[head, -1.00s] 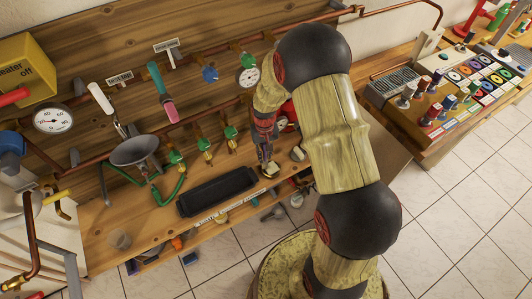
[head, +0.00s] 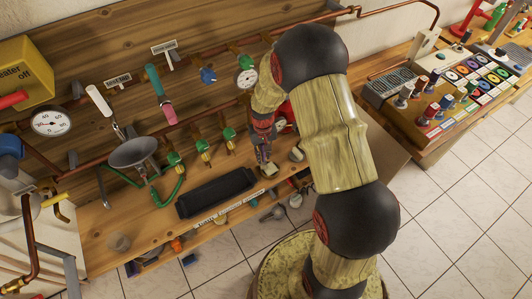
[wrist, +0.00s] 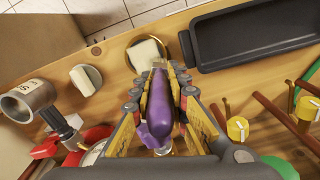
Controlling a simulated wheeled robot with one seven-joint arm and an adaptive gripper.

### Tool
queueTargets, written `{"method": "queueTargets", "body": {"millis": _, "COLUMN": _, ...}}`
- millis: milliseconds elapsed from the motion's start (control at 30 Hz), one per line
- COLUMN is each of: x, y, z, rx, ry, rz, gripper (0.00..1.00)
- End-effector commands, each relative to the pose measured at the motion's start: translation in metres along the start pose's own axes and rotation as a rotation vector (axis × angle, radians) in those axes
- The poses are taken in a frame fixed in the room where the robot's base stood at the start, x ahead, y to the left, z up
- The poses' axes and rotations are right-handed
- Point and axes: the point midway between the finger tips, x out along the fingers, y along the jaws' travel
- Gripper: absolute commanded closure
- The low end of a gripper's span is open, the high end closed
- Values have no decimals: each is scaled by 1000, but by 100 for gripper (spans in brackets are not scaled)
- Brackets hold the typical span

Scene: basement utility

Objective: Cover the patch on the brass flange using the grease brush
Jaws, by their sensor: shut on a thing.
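My gripper (wrist: 160,100) is shut on the grease brush (wrist: 160,110), which has a purple handle. The brush points away from the wrist, with its short bristle end low over the bench. The brass flange (wrist: 131,63) is a round brass-rimmed disc bearing a pale cream patch (wrist: 147,52). The bristle end overlaps the patch's near right edge in the wrist view; I cannot tell whether it touches.
The black tray (wrist: 255,40) lies right of the flange in the wrist view. Valves with yellow knobs (wrist: 237,129) and copper pipes crowd the right.

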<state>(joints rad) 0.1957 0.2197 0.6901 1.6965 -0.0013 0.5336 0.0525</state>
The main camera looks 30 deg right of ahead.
Motion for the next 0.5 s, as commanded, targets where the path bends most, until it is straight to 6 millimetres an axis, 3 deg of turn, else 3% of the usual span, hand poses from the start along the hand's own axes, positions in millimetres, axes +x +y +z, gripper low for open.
{"method": "queueTargets", "body": {"millis": 500, "x": 1, "y": 20, "z": -7, "rx": 2, "ry": 0, "rz": 0, "gripper": 100}}
